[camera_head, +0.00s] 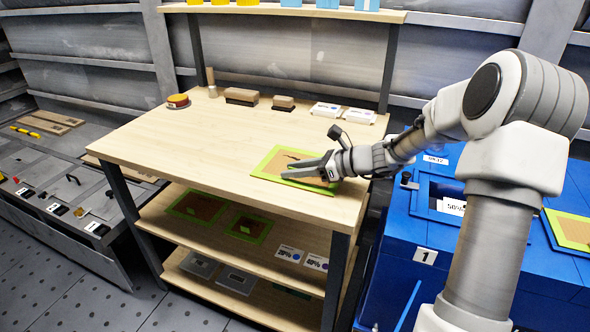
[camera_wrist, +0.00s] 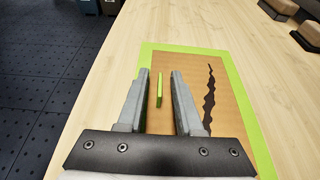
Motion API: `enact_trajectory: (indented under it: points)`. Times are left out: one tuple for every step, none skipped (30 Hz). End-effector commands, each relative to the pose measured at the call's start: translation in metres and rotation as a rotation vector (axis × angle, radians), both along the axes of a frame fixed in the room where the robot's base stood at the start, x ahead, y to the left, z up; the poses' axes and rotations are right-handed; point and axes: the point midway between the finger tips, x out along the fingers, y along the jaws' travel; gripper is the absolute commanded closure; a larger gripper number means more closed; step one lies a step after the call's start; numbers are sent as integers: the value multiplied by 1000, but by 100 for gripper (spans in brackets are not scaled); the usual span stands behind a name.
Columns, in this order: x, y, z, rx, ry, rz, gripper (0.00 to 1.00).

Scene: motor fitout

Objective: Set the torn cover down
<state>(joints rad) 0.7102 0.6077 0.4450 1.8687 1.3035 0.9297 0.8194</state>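The torn cover (camera_head: 273,163) is a brown panel with a bright green border and lies flat on the wooden workbench near its right front. In the wrist view the cover (camera_wrist: 228,100) shows a jagged black tear to the right of my fingers. A thin upright green tab (camera_wrist: 159,88) stands between the fingers, with a gap on each side. My gripper (camera_head: 300,172) is low over the cover. In the wrist view my gripper (camera_wrist: 160,75) is open, its fingers parallel and holding nothing. Part of the cover is hidden under my gripper.
The bench's middle is clear. A blue cabinet (camera_head: 400,240) stands right, with another green-edged panel (camera_head: 572,232). The lower shelf holds dark green-edged panels (camera_head: 199,206).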

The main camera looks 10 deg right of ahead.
Motion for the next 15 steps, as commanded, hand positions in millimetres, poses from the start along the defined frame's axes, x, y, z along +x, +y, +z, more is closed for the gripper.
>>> enact_trajectory:
  points:
    - [-1, -2, 4, -1, -1, -1, 65]
    - [-3, -5, 5, -1, 0, -2, 65]
    - [-5, -10, 8, -1, 0, -3, 65]
    - [-8, -14, 10, -1, 0, -3, 65]
    - [-11, -18, 13, -1, 0, -3, 65]
    - [-15, -24, 17, -2, -1, -4, 65]
    - [-18, -30, 20, -2, -1, -5, 65]
    - [-22, -35, 22, -3, -2, -5, 65]
    - [-26, -42, 26, -2, -1, -3, 65]
    - [-30, -47, 28, -2, -1, -3, 65]
    - [-34, -52, 31, -2, -1, -5, 65]
    - [-38, -58, 34, -2, -1, -4, 65]
    - [-41, -63, 36, -2, -1, -4, 65]
    - [-44, -67, 38, -1, -1, -3, 65]
    - [-48, -73, 40, -2, -1, -4, 65]
